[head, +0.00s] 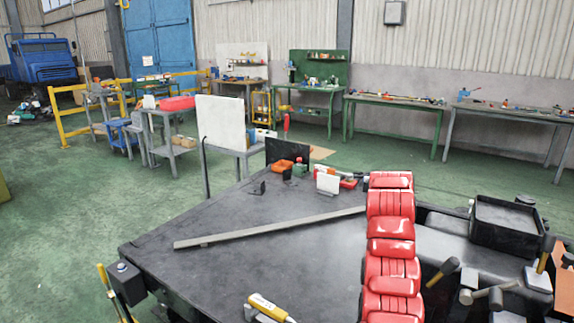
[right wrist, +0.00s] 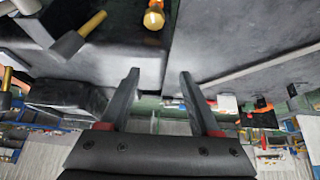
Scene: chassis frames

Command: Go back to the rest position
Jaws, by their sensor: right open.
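My right gripper (right wrist: 159,72) shows in the right wrist view with its two dark fingers apart. Nothing is between them. My left gripper is in neither view. The right wrist view looks out upside down, with the table top at the upper edge and the hall at the lower edge.
A long metal bar (head: 270,227) lies across the table. Hammers (head: 442,272) and a black tray (head: 505,222) are at the right. A yellow-handled tool (head: 268,306) lies at the front. A white card (head: 327,184) and an orange bin (head: 284,165) stand at the back. The table's left part is clear.

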